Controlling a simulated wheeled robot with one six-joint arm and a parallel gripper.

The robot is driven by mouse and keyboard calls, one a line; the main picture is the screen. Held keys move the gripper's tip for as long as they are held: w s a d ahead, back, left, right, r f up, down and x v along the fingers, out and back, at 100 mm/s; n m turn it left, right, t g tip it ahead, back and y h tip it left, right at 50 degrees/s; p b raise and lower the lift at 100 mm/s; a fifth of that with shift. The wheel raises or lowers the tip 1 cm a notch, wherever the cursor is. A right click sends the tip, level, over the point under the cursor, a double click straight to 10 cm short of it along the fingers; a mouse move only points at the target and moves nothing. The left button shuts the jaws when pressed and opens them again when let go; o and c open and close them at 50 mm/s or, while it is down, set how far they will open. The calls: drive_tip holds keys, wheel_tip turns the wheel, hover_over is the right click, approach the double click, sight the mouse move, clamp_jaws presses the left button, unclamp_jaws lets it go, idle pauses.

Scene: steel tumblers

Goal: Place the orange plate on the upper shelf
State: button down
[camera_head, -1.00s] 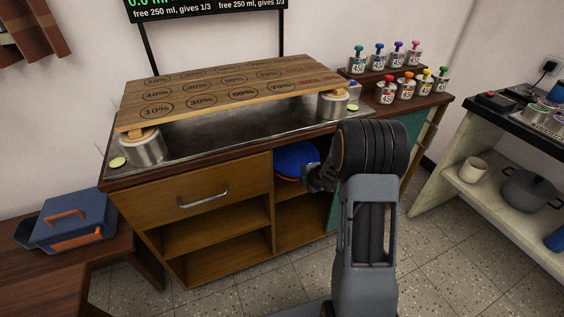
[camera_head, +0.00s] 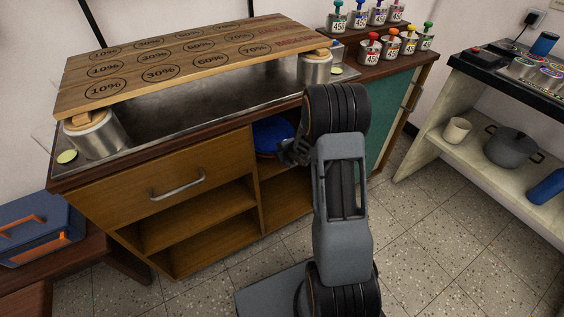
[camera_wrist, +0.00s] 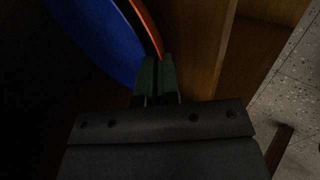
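A blue plate (camera_head: 270,136) sits in the upper open compartment (camera_head: 262,171) of the wooden cabinet; its broad face also shows in the wrist view (camera_wrist: 95,40). The orange plate (camera_wrist: 147,27) shows only as a thin rim along the blue plate's edge in the wrist view; I cannot see it in the head view. My gripper (camera_head: 284,150) is at the front of that compartment. In the wrist view its fingers (camera_wrist: 157,66) are close together, and the orange rim runs in between their tips. The far side of both plates is hidden.
A drawer with a metal handle (camera_head: 177,187) and open shelves (camera_head: 200,220) lie left of the compartment. A wooden board (camera_head: 180,60) and steel tumblers (camera_head: 314,68) are on the counter. A pale shelf unit (camera_head: 450,165) with a pot (camera_head: 511,147) stands right. The floor between is clear.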

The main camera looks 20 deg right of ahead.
drive_tip(key=shift+f+b, duration=0.6)
drive_tip(key=shift+f, duration=1.1)
drive_tip(key=c, duration=1.6)
unclamp_jaws()
drive_tip(key=shift+c, duration=0.2)
drive_tip(key=shift+s+r, duration=0.2)
drive_tip(key=shift+r, duration=0.2)
drive_tip(key=p+v, duration=0.4)
drive_tip(key=v, duration=0.7)
drive_tip(key=shift+s, duration=0.2)
